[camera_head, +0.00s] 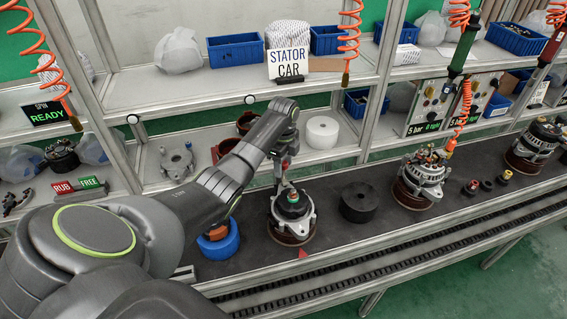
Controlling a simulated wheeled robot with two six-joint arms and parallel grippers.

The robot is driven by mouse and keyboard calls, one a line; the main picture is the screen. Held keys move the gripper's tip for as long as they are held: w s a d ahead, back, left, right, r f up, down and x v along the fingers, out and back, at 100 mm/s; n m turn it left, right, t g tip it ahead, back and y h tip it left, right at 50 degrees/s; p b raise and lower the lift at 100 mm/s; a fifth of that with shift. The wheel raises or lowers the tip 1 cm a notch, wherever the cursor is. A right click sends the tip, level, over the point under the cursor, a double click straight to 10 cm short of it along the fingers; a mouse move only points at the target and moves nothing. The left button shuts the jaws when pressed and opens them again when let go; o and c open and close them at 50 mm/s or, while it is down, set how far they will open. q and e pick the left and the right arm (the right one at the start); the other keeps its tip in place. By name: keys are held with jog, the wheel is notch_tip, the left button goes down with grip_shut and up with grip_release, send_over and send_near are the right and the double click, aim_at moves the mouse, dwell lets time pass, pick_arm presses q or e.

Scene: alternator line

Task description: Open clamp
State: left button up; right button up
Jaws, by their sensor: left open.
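My left gripper (283,178) comes in from the left and points down over the nearest alternator (302,222). Its jaws are open, close above the alternator's top, where a dark part with a green ring sits. Whether a finger touches it I cannot tell. The alternator stands upright on a round brown-red holder (285,238) on the line. A small red marker (303,253) shows at the holder's front. I cannot make out a clamp clearly; the gripper may hide part of it. My right gripper is out of view.
A black round block (359,202) stands right of the alternator, with a second alternator (425,172) beyond. A blue ring part (219,244) is at the left. Orange coiled hoses hang above.

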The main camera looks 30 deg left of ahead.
pick_arm(q)
jog(key=shift+c, duration=0.3)
jog(key=c, duration=0.9)
